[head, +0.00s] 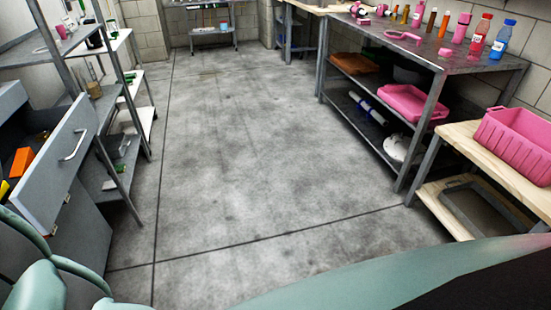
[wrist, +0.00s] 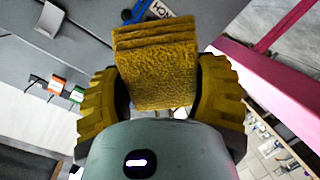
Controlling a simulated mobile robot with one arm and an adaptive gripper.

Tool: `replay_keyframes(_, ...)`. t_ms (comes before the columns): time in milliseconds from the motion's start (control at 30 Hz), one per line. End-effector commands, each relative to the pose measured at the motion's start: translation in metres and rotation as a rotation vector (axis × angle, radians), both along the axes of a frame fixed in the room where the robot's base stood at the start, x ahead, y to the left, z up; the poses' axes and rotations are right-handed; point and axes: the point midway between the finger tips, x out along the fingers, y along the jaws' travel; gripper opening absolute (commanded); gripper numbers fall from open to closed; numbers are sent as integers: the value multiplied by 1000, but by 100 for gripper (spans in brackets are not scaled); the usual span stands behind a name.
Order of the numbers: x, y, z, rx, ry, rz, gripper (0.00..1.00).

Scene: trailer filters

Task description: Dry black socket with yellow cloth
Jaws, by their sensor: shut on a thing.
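A folded, mustard-yellow cloth (wrist: 156,68) shows in the wrist view as a thick stack of several layers. My gripper (wrist: 162,98) is shut on it, with one ridged yellow-brown finger on each side. The cloth's top end sticks out beyond the fingers. I cannot make out the black socket with certainty in either view. My gripper and the cloth do not show in the head view.
In the head view an open grey drawer (head: 62,160) at left holds orange and yellow items. A metal workbench (head: 430,50) with bottles and pink objects stands at right. A pink basket (head: 515,145) sits on a wooden bench. The middle floor (head: 250,150) is clear.

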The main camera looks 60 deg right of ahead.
Motion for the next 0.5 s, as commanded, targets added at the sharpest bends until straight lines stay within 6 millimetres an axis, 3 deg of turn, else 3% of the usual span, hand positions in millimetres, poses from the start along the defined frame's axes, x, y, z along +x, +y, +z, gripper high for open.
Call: replay_keyframes(500, 25, 27, 1, 2, 1, -4, 31)
